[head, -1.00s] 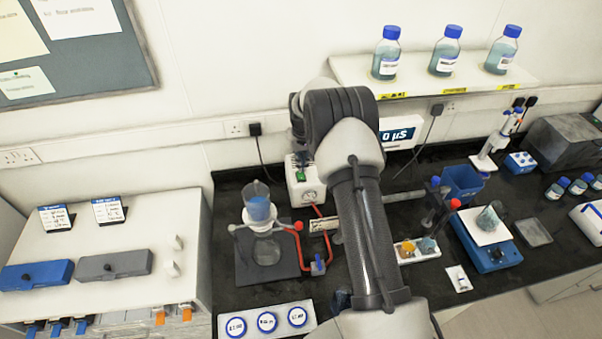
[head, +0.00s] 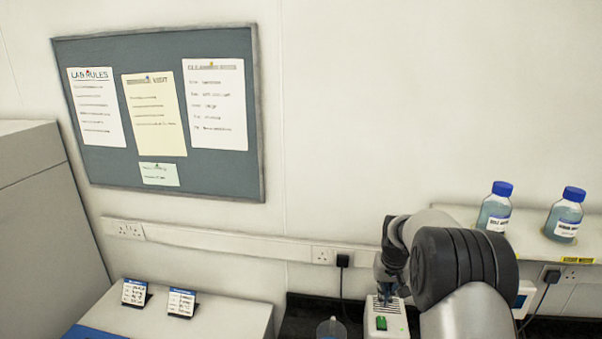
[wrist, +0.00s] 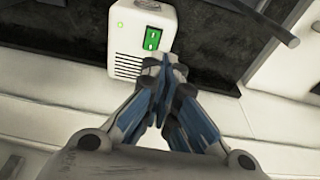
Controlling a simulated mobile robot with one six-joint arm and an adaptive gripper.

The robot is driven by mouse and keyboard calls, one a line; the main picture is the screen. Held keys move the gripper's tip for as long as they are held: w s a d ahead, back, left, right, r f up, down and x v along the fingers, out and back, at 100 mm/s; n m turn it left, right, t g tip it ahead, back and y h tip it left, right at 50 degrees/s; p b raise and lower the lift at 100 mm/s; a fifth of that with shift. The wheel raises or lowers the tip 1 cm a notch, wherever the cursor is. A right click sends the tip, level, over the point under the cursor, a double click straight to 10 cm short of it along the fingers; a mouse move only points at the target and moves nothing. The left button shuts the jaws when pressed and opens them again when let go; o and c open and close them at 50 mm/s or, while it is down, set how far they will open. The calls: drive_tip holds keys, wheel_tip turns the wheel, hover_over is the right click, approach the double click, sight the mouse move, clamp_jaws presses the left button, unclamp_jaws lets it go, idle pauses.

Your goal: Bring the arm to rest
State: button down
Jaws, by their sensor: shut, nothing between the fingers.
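My gripper (wrist: 162,62) is shut and empty in the wrist view, its blue-grey fingers meeting at the tips. In the head view my gripper (head: 384,298) is small and partly hidden by my own arm, which rises at the lower right. A white box with a green switch (wrist: 140,30) lies just beyond the fingertips in the wrist view. The same box (head: 388,322) shows below my gripper in the head view. I cannot tell whether the fingertips touch it.
A shelf (head: 520,228) with blue-capped bottles (head: 494,208) is right of my arm. Wall sockets (head: 322,255) with a plugged-in cable are behind it. A white cabinet top (head: 225,318) with two small cards is at the left. A noticeboard (head: 215,100) hangs above.

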drive_tip(key=s+a+r+n+t+b, duration=0.1)
drive_tip(key=s+a+r+b, duration=0.35)
drive_tip(key=s, duration=0.45)
drive_tip(key=s+a+r+b, duration=0.35)
drive_tip(key=s+r, duration=0.25)
drive_tip(key=s, duration=0.2)
drive_tip(key=s+a+f+b, duration=0.1)
drive_tip(key=s+f+b, duration=0.2)
drive_tip(key=s, duration=0.5)
drive_tip(key=s+a+f+t+b, duration=0.1)
drive_tip(key=s+f+b, duration=0.1)
drive_tip(key=s, duration=0.6)
drive_tip(key=s+a+f+n+b, duration=0.1)
drive_tip(key=s+f+b, duration=0.2)
drive_tip(key=s, duration=0.5)
drive_tip(key=shift+a+f+t+b, duration=0.3)
drive_tip(key=shift+b, duration=0.35)
drive_tip(key=shift+w, duration=0.1)
